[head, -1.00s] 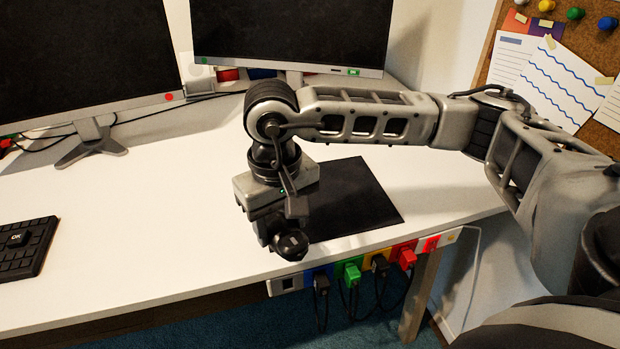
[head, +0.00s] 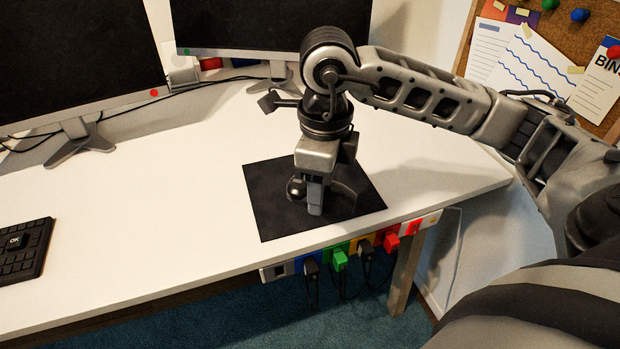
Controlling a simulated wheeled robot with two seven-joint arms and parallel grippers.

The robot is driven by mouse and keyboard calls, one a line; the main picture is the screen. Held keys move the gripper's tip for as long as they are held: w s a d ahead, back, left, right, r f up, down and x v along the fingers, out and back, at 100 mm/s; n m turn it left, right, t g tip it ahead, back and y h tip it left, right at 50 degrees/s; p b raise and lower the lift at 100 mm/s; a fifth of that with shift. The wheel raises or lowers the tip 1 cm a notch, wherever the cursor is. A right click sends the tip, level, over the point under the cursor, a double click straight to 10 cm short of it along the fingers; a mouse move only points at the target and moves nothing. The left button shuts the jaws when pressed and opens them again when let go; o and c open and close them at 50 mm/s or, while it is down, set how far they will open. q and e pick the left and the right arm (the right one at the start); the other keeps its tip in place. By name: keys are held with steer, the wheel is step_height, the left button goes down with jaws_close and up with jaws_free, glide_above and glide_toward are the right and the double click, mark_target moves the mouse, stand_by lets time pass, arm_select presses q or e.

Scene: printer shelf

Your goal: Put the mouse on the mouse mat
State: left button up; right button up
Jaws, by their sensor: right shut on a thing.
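The black mouse mat (head: 268,215) lies flat on the white desk near its front edge, towards the right. My right gripper (head: 315,203) points down over the middle of the mat and is shut on the mouse. The dark mouse (head: 296,188) shows beside the fingers on their left; the gripper hides much of it. The mouse is over the mat, but I cannot tell whether it touches it. My left gripper is not in view.
A keyboard (head: 22,250) lies at the left. Two monitors stand at the back, with a stand (head: 78,145) on the left. A power strip with coloured plugs (head: 340,259) runs along the front edge. The desk between keyboard and mat is clear.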

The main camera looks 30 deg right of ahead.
mark_target(339, 183)
steer(key=m, duration=0.2)
steer(key=d+r+m, duration=0.1)
steer(key=m, duration=0.2)
steer(key=s+d+r+m+p, duration=0.1)
steer(key=m, duration=0.4)
steer(key=shift+s+d+r+m, duration=0.1)
steer(key=shift+d+r+m, duration=0.1)
steer(key=shift+m, duration=0.1)
steer(key=shift+w+d, duration=0.15)
steer(key=shift+w, duration=0.05)
steer(key=shift+m, duration=0.3)
steer(key=w+d+f, duration=0.2)
steer(key=w+f, duration=0.1)
steer(key=w+d+f, duration=0.2)
steer(key=w+f, duration=0.1)
steer(key=w, duration=0.1)
steer(key=w+d+f, duration=0.2)
steer(key=w+f, duration=0.1)
steer(key=w, duration=0.1)
steer(key=shift+w+f+p, duration=0.1)
steer(key=shift+w+p, duration=0.15)
steer(key=shift+p, duration=0.05)
steer(key=shift+w+d+f, duration=0.1)
steer(key=shift+w+f, duration=0.15)
steer(key=shift+f, duration=0.2)
step_height(339, 183, down, 3)
steer(key=shift+r, duration=0.1)
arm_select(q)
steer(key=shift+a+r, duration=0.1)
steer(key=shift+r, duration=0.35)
